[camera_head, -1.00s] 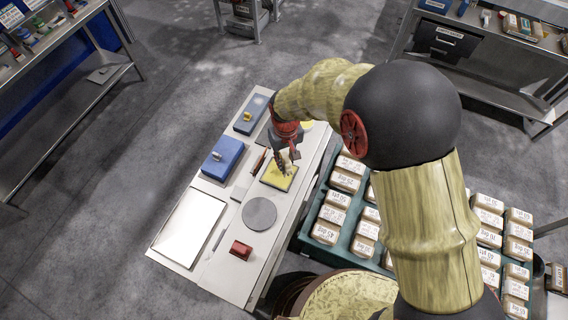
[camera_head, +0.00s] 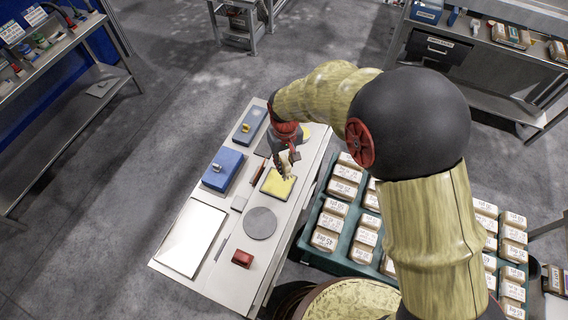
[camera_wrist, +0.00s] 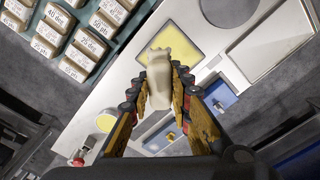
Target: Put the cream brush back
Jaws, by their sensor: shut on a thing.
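The cream brush (camera_wrist: 160,82) is between the fingers of my gripper (camera_wrist: 161,78) in the wrist view, and the fingers are shut on it. In the head view the brush (camera_head: 284,168) is small and partly hidden by my gripper (camera_head: 287,161). It is above the table near the yellow square pad (camera_head: 279,185). In the wrist view the yellow pad (camera_wrist: 186,36) lies past the brush's far end. I cannot tell whether the brush touches the pad.
The light table (camera_head: 218,272) also carries a grey disc (camera_head: 260,223), a red block (camera_head: 242,259), a blue box (camera_head: 222,168), a blue-grey box (camera_head: 249,125) and a white panel (camera_head: 190,239). A green pallet (camera_head: 309,234) with several labelled sacks stands right of the table.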

